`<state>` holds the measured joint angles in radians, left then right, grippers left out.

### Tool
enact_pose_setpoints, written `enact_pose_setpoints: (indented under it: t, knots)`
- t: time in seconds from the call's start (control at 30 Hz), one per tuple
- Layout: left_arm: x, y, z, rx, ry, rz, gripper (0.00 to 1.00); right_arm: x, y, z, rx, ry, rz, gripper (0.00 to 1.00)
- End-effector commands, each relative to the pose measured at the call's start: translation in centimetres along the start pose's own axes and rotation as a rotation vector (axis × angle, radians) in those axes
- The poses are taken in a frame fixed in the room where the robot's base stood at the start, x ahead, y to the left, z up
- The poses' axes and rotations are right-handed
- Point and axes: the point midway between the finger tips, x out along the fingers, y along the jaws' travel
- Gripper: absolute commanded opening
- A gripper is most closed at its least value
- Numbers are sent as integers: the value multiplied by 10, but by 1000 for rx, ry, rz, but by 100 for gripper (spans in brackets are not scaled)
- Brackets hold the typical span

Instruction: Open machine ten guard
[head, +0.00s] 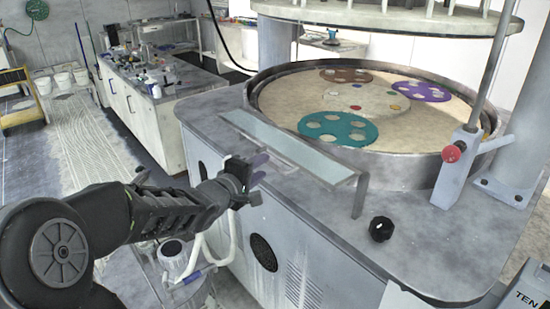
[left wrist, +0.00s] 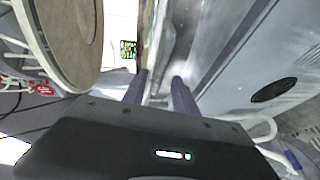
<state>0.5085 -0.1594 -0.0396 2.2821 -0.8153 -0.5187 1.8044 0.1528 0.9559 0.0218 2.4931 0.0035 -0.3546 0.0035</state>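The guard (head: 290,148) is a long, pale translucent panel in a metal frame. It lies nearly flat along the front of the machine's round polishing platen (head: 420,140), with a bent leg at its right end. My left gripper (head: 260,170) is open at the machine's front edge, just in front of the guard and near its middle. In the left wrist view my two purple fingers (left wrist: 160,88) are apart, with a pale metal strip showing between and beyond them. I cannot tell whether they touch it. My right gripper is not in view.
Teal (head: 338,129), purple and brown discs lie on the platen. A red knob (head: 452,152) on a post and a black knob (head: 381,229) are at the right. A cluttered bench (head: 150,80) stands behind left.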

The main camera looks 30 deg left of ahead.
Motion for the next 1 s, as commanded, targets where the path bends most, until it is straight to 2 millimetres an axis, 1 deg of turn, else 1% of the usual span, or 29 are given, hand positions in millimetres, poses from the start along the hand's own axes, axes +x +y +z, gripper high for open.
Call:
enact_pose_setpoints:
  t: [0.17,0.27,0.37,0.7,0.83,1.0]
  knots:
    - [1,0,0,0,0,0,34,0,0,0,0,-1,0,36]
    - [6,0,0,0,0,0,34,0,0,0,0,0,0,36]
    - [15,-1,0,1,-1,-2,34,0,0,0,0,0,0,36]
    - [66,0,1,0,-2,-1,34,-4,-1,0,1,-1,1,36]
    - [76,0,1,1,-1,-1,34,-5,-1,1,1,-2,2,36]
    - [79,0,1,1,0,0,34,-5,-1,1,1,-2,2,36]
